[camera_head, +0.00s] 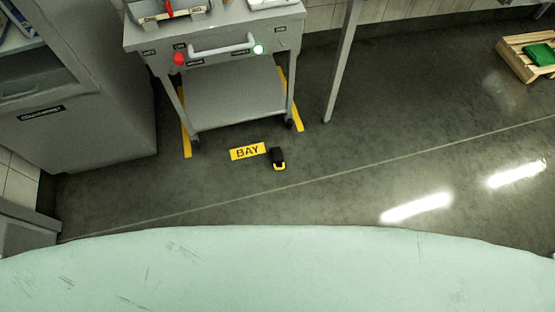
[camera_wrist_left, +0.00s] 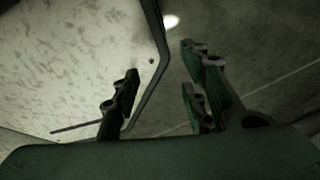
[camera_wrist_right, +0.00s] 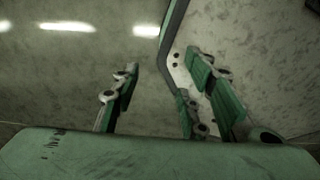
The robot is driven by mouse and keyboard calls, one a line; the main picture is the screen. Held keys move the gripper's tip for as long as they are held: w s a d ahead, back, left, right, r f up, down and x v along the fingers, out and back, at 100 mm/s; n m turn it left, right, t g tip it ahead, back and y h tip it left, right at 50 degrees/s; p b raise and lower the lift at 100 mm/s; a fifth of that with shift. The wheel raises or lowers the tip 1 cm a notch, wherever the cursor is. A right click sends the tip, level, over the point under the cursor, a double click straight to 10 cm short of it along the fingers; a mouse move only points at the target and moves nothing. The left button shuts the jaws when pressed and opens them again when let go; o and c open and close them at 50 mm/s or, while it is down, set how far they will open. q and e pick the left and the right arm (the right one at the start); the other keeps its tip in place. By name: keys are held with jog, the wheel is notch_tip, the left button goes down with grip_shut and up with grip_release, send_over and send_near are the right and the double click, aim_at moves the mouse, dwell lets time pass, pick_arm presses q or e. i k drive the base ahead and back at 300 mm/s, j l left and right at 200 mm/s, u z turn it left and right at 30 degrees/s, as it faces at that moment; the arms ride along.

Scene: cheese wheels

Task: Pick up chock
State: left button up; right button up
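The chock (camera_head: 278,158) is a small black block with a yellow handle. It lies on the floor in the head view, just right of the yellow BAY label (camera_head: 248,151) and in front of the grey cart (camera_head: 235,95). Neither gripper shows in the head view. My left gripper (camera_wrist_left: 160,95) is open and empty in the left wrist view, its green-padded fingers apart. My right gripper (camera_wrist_right: 165,90) is open and empty in the right wrist view. The chock does not show in either wrist view.
The cart stands between yellow floor strips (camera_head: 186,130). A grey cabinet (camera_head: 80,110) stands at the left. A grey post (camera_head: 343,65) rises right of the cart. A wooden crate (camera_head: 515,62) with a green item lies at the far right. The floor right of the chock is clear.

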aim_at(276, 154)
jog(key=i+l+u, duration=0.15)
jog(key=u, duration=0.2)
jog(key=i+l+u, duration=0.1)
jog(key=l+u, duration=0.2)
jog(key=i+l+u, duration=0.1)
jog(key=l+u, duration=0.25)
jog(key=l, duration=0.1)
